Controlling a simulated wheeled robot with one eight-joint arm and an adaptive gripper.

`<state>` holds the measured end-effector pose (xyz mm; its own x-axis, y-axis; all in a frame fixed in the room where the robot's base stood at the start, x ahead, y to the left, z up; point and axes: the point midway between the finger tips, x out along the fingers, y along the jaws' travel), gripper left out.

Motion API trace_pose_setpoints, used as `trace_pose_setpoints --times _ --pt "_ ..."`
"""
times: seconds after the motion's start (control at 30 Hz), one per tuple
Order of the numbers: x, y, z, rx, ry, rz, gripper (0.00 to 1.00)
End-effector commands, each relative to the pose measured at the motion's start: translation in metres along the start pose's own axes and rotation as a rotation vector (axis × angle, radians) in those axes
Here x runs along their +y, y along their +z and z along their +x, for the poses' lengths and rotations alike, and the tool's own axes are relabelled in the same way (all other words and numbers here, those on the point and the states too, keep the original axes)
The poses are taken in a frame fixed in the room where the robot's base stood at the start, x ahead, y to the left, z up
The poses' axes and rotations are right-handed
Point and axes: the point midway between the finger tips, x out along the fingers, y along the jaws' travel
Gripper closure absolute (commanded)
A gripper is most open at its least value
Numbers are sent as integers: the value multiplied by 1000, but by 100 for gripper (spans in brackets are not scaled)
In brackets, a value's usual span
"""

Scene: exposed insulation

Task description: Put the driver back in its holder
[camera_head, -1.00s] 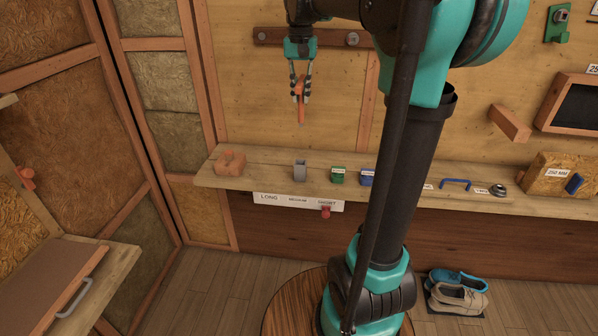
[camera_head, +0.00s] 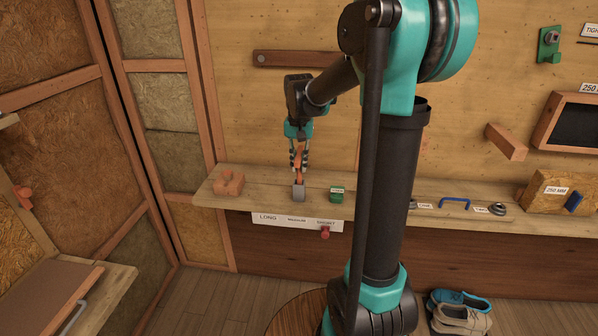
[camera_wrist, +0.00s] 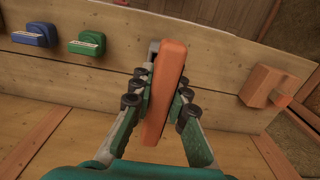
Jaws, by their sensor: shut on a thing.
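The orange driver (camera_head: 299,161) is held upright in my gripper (camera_head: 299,158), which is shut on it. It also shows in the wrist view (camera_wrist: 165,92), between the fingers (camera_wrist: 163,98).
An orange-brown block (camera_head: 228,183) stands left of the holder on the wooden shelf (camera_head: 262,197). A green labelled block (camera_head: 337,194) is to its right. The wrist view also shows a blue block (camera_wrist: 34,33). A label strip (camera_head: 296,220) and a red knob (camera_head: 325,232) are below.

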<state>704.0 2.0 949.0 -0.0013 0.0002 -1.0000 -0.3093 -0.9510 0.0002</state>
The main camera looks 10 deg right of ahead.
Motion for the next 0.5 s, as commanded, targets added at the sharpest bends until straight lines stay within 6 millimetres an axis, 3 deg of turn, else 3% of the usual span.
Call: trace_pose_setpoints --times 0.2,0.5 --pt "0 0 27 0 0 0 100" --pt "0 0 29 0 0 0 100"
